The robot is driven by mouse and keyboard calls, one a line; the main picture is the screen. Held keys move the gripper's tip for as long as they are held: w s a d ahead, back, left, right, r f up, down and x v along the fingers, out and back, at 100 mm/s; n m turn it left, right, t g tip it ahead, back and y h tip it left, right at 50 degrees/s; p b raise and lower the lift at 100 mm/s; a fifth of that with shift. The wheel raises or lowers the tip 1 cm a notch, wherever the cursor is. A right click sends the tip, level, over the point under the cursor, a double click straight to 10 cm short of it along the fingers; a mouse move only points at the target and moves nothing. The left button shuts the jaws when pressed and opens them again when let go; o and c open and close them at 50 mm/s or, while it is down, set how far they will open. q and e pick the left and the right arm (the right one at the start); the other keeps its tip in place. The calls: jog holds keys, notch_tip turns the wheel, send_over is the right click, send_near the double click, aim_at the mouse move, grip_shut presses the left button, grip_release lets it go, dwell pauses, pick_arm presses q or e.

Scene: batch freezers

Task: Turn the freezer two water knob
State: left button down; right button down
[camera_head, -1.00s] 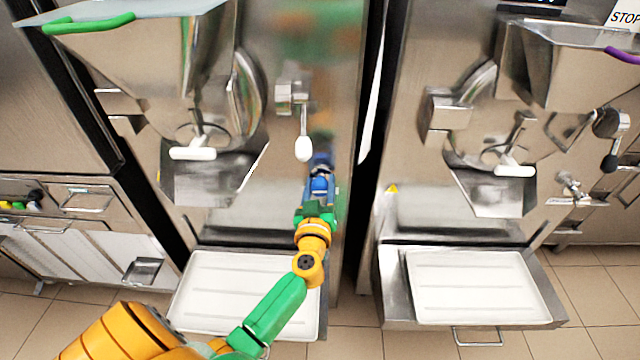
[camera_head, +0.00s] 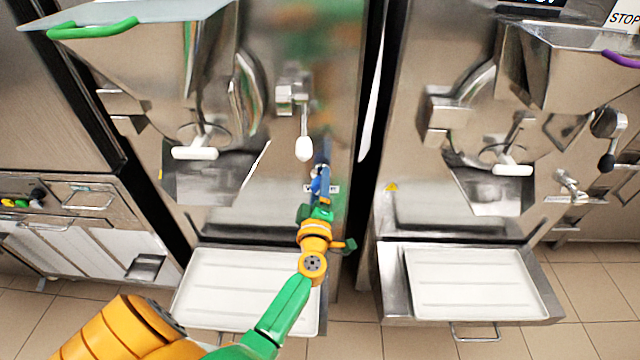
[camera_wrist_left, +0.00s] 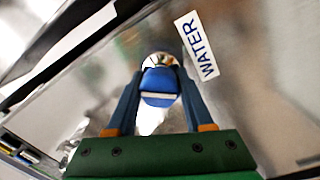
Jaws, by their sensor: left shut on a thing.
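The water knob (camera_wrist_left: 160,82) is blue with a metal base, on the front panel of the left machine (camera_head: 345,130). In the left wrist view, the two dark blue fingers of my left gripper (camera_wrist_left: 160,88) are shut on the knob, one on each side. A white WATER label (camera_wrist_left: 197,45) is beside the knob, and it also shows in the head view (camera_head: 331,188). In the head view the fingers mostly hide the knob. My right gripper is not in view.
The white-tipped lever (camera_head: 304,148) hangs just above my left gripper. A white tray (camera_head: 205,315) lies under the left machine's spout. A second machine (camera_head: 400,215) stands to the right across a dark narrow gap. Tiled floor is in front.

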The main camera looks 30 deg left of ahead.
pick_arm(q)
jog(key=shift+n, duration=1.1)
jog(key=shift+r, duration=0.1)
jog(key=shift+c, duration=1.5)
grip_release()
jog(key=shift+w, duration=0.1)
jog(key=v, duration=0.7)
